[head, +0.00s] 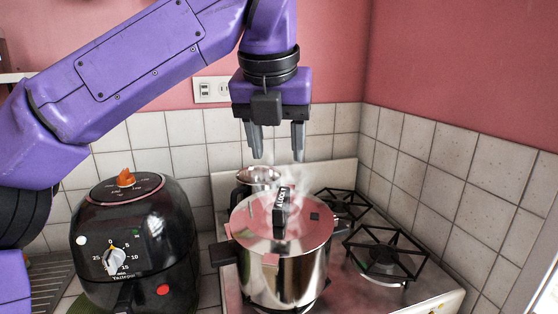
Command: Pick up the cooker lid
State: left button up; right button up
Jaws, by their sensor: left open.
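The cooker lid (255,222) sits on a shiny steel pot (285,275) on the stove. It is round and metallic with a black upright handle (281,212) at its middle. Pale steam rises around the handle. My left gripper (276,156) is open and empty, pointing down above the lid, with its fingertips apart from the handle. My right gripper is not in view.
A black air fryer (135,245) with an orange knob on top stands left of the pot. A smaller metal pot (257,177) is behind the cooker. Black burner grates (385,255) at the right are empty. Tiled walls (440,150) close in behind and right.

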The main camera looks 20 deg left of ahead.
aim_at(277, 239)
jog(key=k, duration=1.5)
